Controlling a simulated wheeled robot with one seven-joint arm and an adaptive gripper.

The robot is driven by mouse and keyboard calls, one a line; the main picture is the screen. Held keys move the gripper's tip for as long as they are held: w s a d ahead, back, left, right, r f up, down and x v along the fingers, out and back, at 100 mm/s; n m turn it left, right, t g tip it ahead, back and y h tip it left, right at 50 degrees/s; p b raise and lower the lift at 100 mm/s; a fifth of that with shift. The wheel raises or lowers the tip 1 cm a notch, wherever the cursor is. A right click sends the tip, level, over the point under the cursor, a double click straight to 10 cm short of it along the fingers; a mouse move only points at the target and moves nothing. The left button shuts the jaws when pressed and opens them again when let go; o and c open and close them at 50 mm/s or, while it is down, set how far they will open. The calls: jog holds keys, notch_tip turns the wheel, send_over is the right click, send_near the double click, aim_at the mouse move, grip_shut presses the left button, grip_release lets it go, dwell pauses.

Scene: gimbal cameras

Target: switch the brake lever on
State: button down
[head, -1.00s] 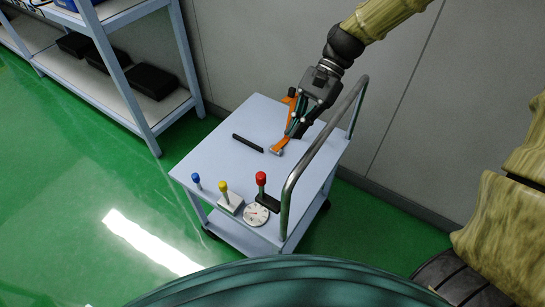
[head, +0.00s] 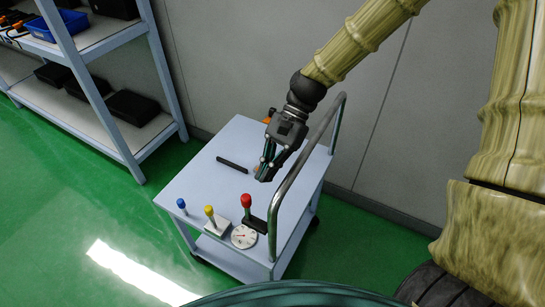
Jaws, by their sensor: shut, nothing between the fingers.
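Three knobbed levers stand along the near edge of a pale blue cart (head: 200,180). One has a red knob (head: 246,201) on a black base, one a yellow knob (head: 209,211) on a white block, and one a small blue knob (head: 181,203). I cannot tell for sure which of them is the brake lever. My gripper (head: 264,178) points down over the cart, behind and a little right of the red knob and apart from it. It is shut and empty.
A round white dial (head: 244,237) sits beside the red lever's base. A metal handrail (head: 300,180) rises on the cart's right side, close to my gripper. A black bar (head: 232,165) lies on the top. An orange object (head: 268,117) is mostly hidden behind my gripper. Shelves (head: 110,90) stand left.

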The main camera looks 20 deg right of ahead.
aim_at(247, 208)
jog(key=shift+x, duration=1.9)
jog(key=shift+a+r+p, duration=0.1)
jog(key=shift+a+p, duration=0.1)
jog(key=shift+p, duration=0.15)
jog(key=shift+s+r+t+h, duration=0.1)
jog(key=shift+s+t+h, duration=0.05)
jog(key=shift+t+h, duration=0.15)
